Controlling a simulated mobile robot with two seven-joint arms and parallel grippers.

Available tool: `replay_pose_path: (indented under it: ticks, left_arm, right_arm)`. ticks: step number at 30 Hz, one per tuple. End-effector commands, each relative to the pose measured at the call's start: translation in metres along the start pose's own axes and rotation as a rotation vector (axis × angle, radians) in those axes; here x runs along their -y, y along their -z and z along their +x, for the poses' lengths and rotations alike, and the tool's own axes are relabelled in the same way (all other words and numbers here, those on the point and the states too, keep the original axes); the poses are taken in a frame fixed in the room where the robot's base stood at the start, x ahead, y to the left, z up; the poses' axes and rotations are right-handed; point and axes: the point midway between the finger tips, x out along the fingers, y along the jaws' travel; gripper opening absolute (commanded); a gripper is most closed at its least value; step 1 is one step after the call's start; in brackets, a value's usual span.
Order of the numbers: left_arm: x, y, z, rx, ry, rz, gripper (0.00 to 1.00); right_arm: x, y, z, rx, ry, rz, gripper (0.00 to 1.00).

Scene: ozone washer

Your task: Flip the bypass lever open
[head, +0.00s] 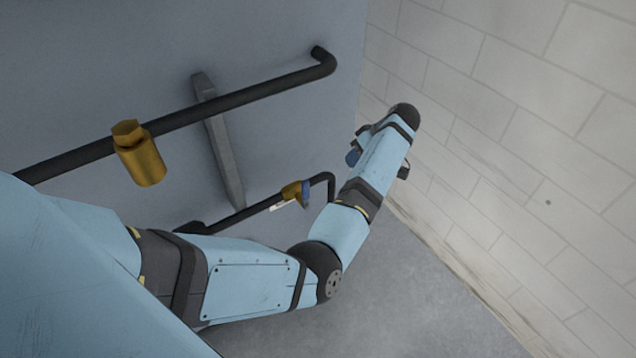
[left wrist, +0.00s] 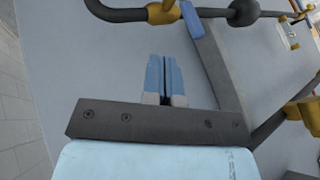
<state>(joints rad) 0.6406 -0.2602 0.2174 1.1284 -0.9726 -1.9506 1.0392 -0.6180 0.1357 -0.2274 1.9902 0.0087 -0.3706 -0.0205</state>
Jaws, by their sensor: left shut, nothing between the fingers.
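The bypass lever is a small blue handle (head: 305,192) on a brass valve (head: 290,192) in the thin lower black pipe. It also shows in the left wrist view as a blue bar (left wrist: 192,20), beside the brass body (left wrist: 161,13) near the top edge. My left gripper (left wrist: 164,78) has its two blue fingers together, empty and apart from the lever. In the head view the left gripper (head: 353,157) is right of and above the valve, near the wall corner, partly hidden by my wrist. My right gripper is not in view.
A thick black pipe (head: 240,98) with a large brass fitting (head: 140,158) crosses the grey panel. A grey bracket (head: 222,145) runs down behind it. A pale block wall (head: 510,130) stands close on the right. A black round part (left wrist: 243,12) sits on the pipe past the lever.

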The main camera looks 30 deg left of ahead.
Motion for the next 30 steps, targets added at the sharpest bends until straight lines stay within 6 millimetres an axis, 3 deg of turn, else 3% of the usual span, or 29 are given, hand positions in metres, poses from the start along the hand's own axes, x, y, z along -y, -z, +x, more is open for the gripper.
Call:
replay_pose_path:
  ticks: [8,19,24,30]
  left_arm:
    - [0.001,0.001,0.026,0.000,0.002,0.002,0.00]
    - [0.001,0.001,0.103,-0.001,0.001,0.003,0.00]
    - [0.026,0.001,0.112,0.000,0.000,0.001,0.00]
    - [0.035,0.001,0.119,0.000,-0.002,0.001,0.00]
  right_arm:
    - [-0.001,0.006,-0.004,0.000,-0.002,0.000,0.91]
    - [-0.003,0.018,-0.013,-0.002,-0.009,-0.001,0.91]
    - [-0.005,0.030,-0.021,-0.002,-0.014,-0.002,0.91]
    - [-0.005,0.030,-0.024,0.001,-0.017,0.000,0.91]
